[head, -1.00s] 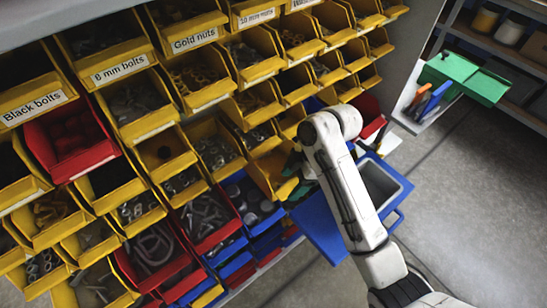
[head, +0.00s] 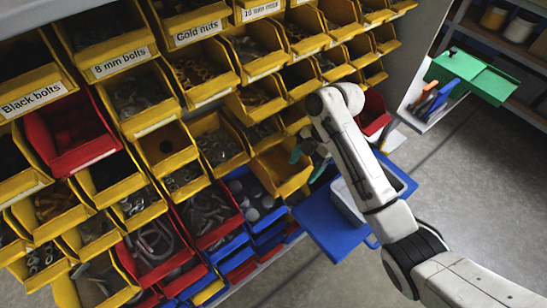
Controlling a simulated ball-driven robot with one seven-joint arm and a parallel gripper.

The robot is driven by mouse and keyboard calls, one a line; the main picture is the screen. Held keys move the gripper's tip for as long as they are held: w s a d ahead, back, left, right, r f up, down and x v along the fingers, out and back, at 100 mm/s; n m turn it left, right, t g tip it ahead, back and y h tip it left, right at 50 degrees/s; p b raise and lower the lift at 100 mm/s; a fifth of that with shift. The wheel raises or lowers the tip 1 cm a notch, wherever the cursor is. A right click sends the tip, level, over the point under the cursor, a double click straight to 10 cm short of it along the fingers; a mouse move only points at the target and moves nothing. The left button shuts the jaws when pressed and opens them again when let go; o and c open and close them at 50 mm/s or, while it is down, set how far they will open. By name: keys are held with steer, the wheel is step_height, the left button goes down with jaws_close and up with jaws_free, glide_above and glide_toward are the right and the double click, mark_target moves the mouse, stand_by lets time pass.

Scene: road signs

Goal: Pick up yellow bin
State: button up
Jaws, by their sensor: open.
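A yellow bin (head: 281,172) sits at the right end of a lower row of the bin rack, just left of my gripper. Its inside looks empty from here. Many similar yellow bins fill the rack, so I cannot tell from the picture alone which one is meant. My gripper (head: 306,160) is open beside the bin's right side, with its green fingertips partly hidden by my arm. I cannot tell whether a finger touches the bin.
Red bins (head: 68,133) and blue bins (head: 252,197) share the rack. A green toolbox (head: 470,77) is on a shelf at upper right. The grey floor (head: 470,180) at right is clear.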

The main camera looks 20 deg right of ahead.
mark_target(299, 179)
steer(key=x, duration=0.2)
steer(key=p+x, duration=0.1)
steer(key=x, duration=0.2)
steer(key=shift+s+d+f, duration=0.15)
steer(key=shift+s, duration=0.1)
jaws_close()
stand_by(0.4)
